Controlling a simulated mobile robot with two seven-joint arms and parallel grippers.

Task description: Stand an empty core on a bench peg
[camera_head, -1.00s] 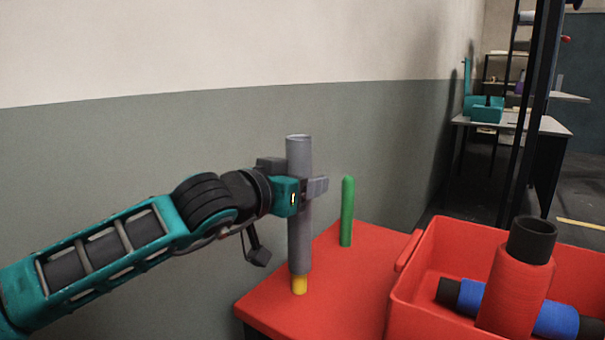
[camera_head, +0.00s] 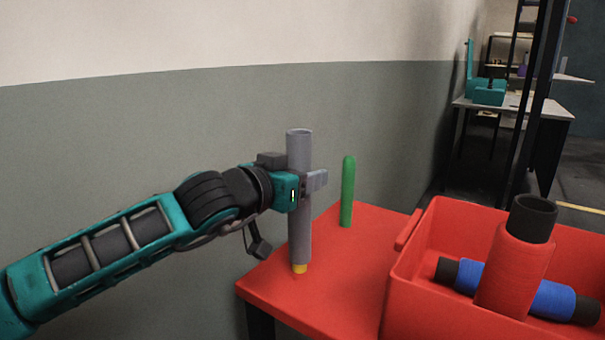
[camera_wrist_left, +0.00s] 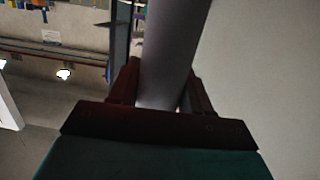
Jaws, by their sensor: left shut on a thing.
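The empty core is a plain grey tube (camera_head: 299,236), upright in the head view. My left gripper (camera_head: 306,181) is shut on it around its middle. The core's lower end is in line with the yellow peg (camera_head: 300,269) on the red bench (camera_head: 350,275) and hides all but a short yellow stub at its foot. The core appears to be around the peg. A bare green peg (camera_head: 347,192) stands behind and to the right. The left wrist view shows the grey core (camera_wrist_left: 168,50) between the dark fingers. My right gripper is out of view.
A red bin (camera_head: 400,290) at the right of the bench holds a red-wound spool (camera_head: 515,275) and a blue-wound spool (camera_head: 555,308). A wall (camera_head: 150,120) runs behind the bench. A dark rack post (camera_head: 530,110) and another table (camera_head: 520,107) stand farther back.

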